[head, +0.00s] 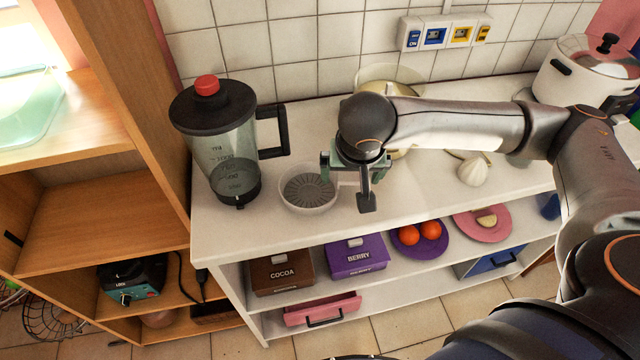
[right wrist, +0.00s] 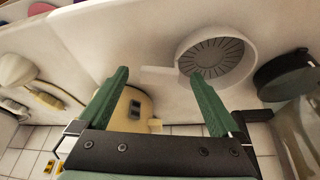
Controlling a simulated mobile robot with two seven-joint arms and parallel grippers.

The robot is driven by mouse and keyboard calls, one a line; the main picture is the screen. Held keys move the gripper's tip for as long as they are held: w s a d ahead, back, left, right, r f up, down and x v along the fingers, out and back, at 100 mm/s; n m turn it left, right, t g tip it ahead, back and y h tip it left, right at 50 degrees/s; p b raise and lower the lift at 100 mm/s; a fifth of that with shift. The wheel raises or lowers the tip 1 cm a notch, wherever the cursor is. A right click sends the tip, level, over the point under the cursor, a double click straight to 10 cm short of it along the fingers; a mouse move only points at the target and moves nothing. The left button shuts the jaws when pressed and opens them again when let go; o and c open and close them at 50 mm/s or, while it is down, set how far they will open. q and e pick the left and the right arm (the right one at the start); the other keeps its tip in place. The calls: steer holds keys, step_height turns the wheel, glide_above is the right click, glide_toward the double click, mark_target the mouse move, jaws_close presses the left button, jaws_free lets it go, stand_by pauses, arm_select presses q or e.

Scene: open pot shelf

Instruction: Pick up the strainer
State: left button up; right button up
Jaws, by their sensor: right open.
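The strainer (head: 308,191) is a round, pale, shallow bowl with a dark slotted base, resting on the white counter in the head view. In the right wrist view the strainer (right wrist: 214,58) shows at the upper right, its short pale handle pointing left. My right gripper (head: 354,170) is above the counter just right of the strainer bowl, over the handle side. In the right wrist view my right gripper (right wrist: 158,78) has its green fingers apart, with the handle showing between the tips; I cannot tell whether they touch it. The handle is mostly hidden in the head view. My left gripper is out of view.
A blender jug (head: 215,140) with a red knob stands close left of the strainer. A cream-coloured appliance (head: 388,85) is behind my right gripper. Boxes and plates fill the shelf below.

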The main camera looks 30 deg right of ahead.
mark_target(350, 180)
steer(key=shift+x, duration=1.55)
steer(key=shift+s+a, duration=0.1)
steer(key=shift+c, duration=0.2)
steer(key=c, duration=1.4)
